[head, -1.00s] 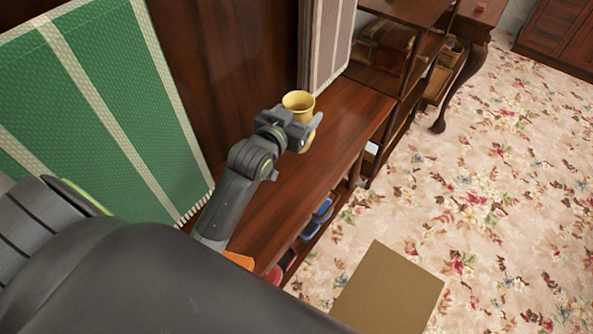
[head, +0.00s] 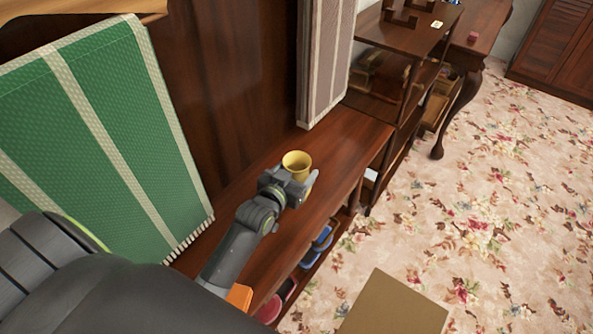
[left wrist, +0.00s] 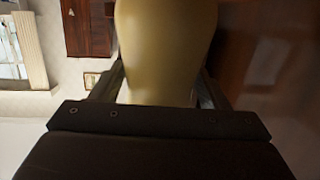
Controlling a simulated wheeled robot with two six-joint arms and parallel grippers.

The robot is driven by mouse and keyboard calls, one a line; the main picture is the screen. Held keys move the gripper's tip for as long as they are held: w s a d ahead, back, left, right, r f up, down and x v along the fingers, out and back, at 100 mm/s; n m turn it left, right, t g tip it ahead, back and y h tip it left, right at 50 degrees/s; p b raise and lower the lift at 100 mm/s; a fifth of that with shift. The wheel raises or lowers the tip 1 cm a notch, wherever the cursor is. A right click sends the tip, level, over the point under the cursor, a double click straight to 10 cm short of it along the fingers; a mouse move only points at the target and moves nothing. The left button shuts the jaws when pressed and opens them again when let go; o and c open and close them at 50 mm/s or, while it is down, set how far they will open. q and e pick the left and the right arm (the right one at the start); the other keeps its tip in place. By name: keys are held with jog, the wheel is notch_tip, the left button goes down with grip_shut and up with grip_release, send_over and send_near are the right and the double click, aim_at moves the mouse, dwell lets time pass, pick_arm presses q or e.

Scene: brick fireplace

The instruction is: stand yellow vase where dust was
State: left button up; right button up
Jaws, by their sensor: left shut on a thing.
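The yellow vase (head: 296,160) is upright at the wooden shelf top (head: 340,150), with its open mouth facing up. My left gripper (head: 299,188) is shut on the vase, one finger on each side of it. The vase also fills the upper middle of the left wrist view (left wrist: 165,50), between the two fingers (left wrist: 162,90). The vase's base is hidden behind the gripper in the head view, so I cannot tell whether it touches the wood. No dust shows on the visible wood. My right gripper is not in view.
A green striped textile (head: 90,130) hangs at the left, and a pale striped one (head: 325,60) hangs behind the vase. A darker shelf unit (head: 400,45) stands beyond the right end. Blue items (head: 318,245) sit on the lower shelf. The shelf top right of the vase is clear.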

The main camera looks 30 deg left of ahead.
pick_arm(q)
jog(key=o, duration=1.2)
jog(key=shift+f, duration=0.1)
jog(key=s+r+b, duration=0.1)
jog(key=s+r, duration=0.1)
jog(key=s, duration=0.9)
jog(key=shift+s+r, duration=0.35)
jog(key=shift+s, duration=0.05)
jog(key=shift+f, duration=0.1)
